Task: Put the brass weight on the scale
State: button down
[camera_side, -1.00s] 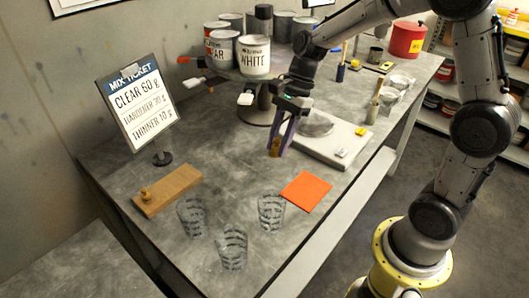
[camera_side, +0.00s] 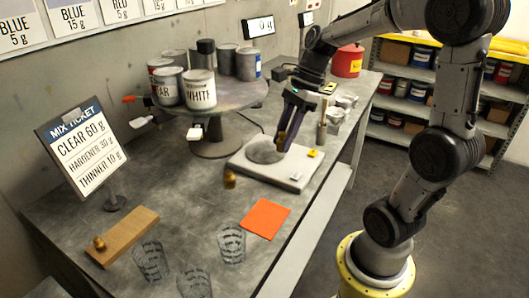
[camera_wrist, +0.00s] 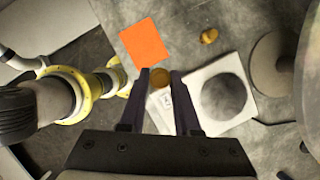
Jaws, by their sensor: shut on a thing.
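A brass weight (camera_side: 281,137) is between the fingertips of my gripper (camera_side: 281,143), which is shut on it. In the side view my gripper appears over the right part of the pale scale (camera_side: 293,183), near its round grey plate (camera_side: 264,151). Whether the weight touches the scale cannot be told. In the wrist view, the held weight (camera_wrist: 160,76) sits between the fingertips, left of the round plate (camera_wrist: 224,97). A second brass weight (camera_side: 230,179) stands on the table left of the scale. It also shows in the wrist view (camera_wrist: 209,36).
A wall display (camera_side: 258,27) seems to read 0 g. A round stand (camera_side: 211,110) with paint cans is behind the scale. An orange square (camera_side: 265,218), several glass cups, a wooden block (camera_side: 124,235) with a small brass piece, and a mix ticket (camera_side: 82,150) are nearby.

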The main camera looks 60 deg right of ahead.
jog(key=s+d+m, duration=0.2)
jog(key=d, duration=0.4)
send_over(266, 152)
jog(key=s, duration=0.2)
jog(key=shift+m+t+h, duration=0.3)
jog(key=shift+t+h, duration=0.1)
jog(key=f, duration=0.8)
jog(key=shift+w+d+f, duration=0.25)
jog(key=shift+d, duration=0.15)
jog(key=shift+w+d+f, duration=0.1)
jog(key=shift+w+f, duration=0.05)
jog(key=shift+f, duration=0.8)
jog(key=shift+w+f, duration=0.1)
jog(key=shift+f, duration=0.8)
jog(key=shift+f, duration=0.15)
jog(key=c, duration=0.6)
grip_release()
